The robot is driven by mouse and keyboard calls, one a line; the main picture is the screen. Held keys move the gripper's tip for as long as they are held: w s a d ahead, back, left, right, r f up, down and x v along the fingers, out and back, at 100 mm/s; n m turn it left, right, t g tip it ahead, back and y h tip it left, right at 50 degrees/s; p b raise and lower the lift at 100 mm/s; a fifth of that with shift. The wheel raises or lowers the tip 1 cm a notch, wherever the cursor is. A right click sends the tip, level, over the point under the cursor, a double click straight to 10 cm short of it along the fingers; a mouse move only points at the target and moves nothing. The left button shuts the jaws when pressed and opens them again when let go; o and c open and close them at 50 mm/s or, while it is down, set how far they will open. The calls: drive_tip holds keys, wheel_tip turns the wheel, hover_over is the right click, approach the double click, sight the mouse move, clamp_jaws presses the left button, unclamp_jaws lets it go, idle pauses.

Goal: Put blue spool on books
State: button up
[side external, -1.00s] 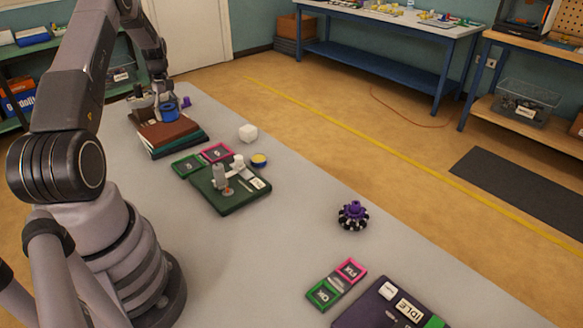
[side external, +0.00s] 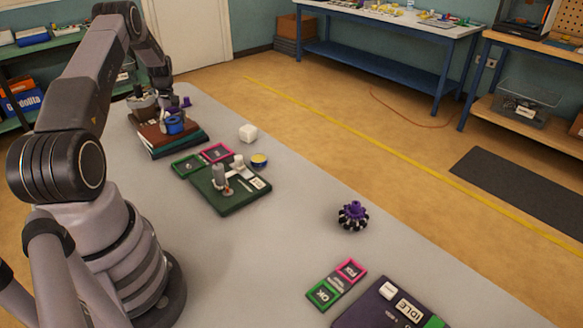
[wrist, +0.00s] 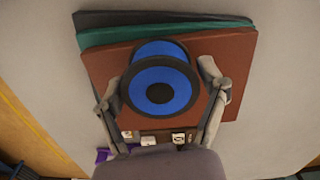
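The blue spool (side external: 175,125), with dark flange rims, is over the red-brown top cover of the stack of books (side external: 153,139). Whether its underside touches the cover is hard to tell. In the wrist view the blue spool (wrist: 182,93) sits between the two fingers of my gripper (wrist: 161,82), one at each side of its rim, and they look closed on it. The stack of books (wrist: 232,62) shows red-brown, teal and dark layers beneath. In the side view my gripper (side external: 166,103) is just above the stack, its fingers small and partly hidden.
A grey-white container (side external: 141,101) and a purple piece (side external: 186,101) stand beyond the books. The table's middle is clear around a purple-and-black wheel (side external: 353,216).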

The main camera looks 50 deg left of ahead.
sight(173, 120)
drive_tip(key=shift+o, duration=1.1)
wheel_tip(173, 120, up, 12)
drive_tip(key=w+d+r+m+t+y, duration=0.15)
drive_tip(key=d+r+m, duration=0.25)
drive_tip(key=d+r, duration=0.7)
drive_tip(key=w+d+r+m+t, duration=0.1)
drive_tip(key=w+d+r+m, duration=0.25)
drive_tip(key=d+r, duration=0.8)
drive_tip(key=s+d+r+m+t, duration=0.1)
drive_tip(key=s+d+r+m, duration=0.15)
drive_tip(key=s+d, duration=0.4)
drive_tip(key=s+d+r+m, duration=0.1)
drive_tip(key=s+d+m, duration=0.25)
drive_tip(key=d, duration=0.65)
drive_tip(key=s+d+f+m+t+h, duration=0.1)
drive_tip(key=s+d+f+m+t, duration=0.1)
drive_tip(key=s+d+m, duration=0.4)
drive_tip(key=s+d+f, duration=0.1)
drive_tip(key=s+d, duration=0.1)
drive_tip(key=s, duration=0.3)
drive_tip(key=shift+s+m, duration=0.15)
drive_tip(key=shift+m, duration=0.2)
